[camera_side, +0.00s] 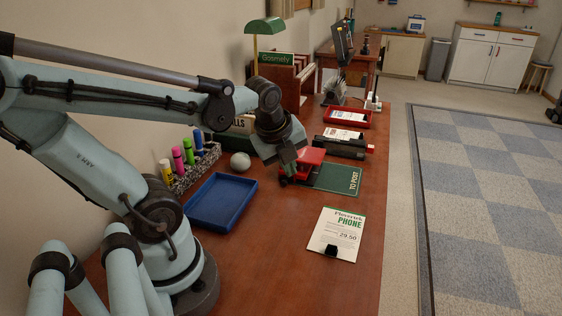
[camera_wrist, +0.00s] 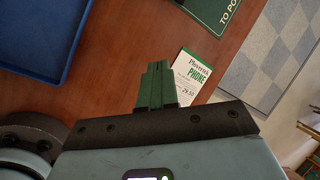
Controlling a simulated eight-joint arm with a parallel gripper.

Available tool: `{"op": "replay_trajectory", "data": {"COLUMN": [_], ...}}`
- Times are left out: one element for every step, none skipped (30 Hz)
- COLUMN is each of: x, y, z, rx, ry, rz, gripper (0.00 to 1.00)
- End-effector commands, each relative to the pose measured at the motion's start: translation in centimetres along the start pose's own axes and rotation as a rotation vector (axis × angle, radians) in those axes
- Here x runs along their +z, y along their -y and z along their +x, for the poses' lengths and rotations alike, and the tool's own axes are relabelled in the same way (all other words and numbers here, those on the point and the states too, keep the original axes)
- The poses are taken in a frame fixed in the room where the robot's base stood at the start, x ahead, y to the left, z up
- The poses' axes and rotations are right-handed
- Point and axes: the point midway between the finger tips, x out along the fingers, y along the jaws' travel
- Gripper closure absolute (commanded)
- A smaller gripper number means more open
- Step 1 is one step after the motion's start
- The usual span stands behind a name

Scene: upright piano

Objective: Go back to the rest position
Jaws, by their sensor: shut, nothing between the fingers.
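My gripper (camera_side: 287,172) is at the middle of the wooden desk in the side view, fingers pointing down. Its fingers lie close to a red object (camera_side: 312,157) beside the green "TO POST" mat (camera_side: 338,179); I cannot tell whether they touch it. In the wrist view, the gripper's green fingers (camera_wrist: 156,80) are together with nothing between them.
A blue tray (camera_side: 222,202), a grey ball (camera_side: 240,162) and a pen holder with several markers (camera_side: 190,165) stand left of the gripper. A black device (camera_side: 343,146) and red tray (camera_side: 346,117) lie behind.

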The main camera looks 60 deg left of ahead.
Motion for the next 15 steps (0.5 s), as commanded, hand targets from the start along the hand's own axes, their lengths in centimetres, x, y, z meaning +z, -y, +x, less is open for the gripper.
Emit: {"op": "replay_trajectory", "data": {"x": [-0.7, -1.0, -1.5, -1.8, -2.1, -2.6, -2.9, -3.2, -3.7, -4.0, -4.3, -4.8, -5.1, -5.5, -5.9], "y": [0.3, 0.4, 0.6, 0.7, 0.9, 1.1, 1.2, 1.3, 1.4, 1.6, 1.7, 1.8, 1.9, 2.0, 2.1], "z": [-0.2, -0.3, -0.4, -0.5, -0.6, -0.8, -0.9, -1.0, -1.1, -1.2, -1.4, -1.5, -1.6, -1.8, -1.9], "rx": [-0.020, -0.031, -0.043, -0.053, -0.062, -0.072, -0.080, -0.087, -0.094, -0.099, -0.103, -0.107, -0.109, -0.110, -0.110], "ry": [-0.011, -0.018, -0.028, -0.037, -0.046, -0.060, -0.071, -0.083, -0.100, -0.114, -0.128, -0.148, -0.163, -0.179, -0.202], "rz": [-0.098, -0.162, -0.248, -0.312, -0.377, -0.463, -0.527, -0.592, -0.677, -0.743, -0.808, -0.893, -0.957, -1.022, -1.107], "gripper": [1.00, 1.00, 1.00, 1.00, 1.00, 1.00, 1.00, 1.00, 1.00, 1.00, 1.00, 1.00, 1.00, 1.00, 1.00]}}
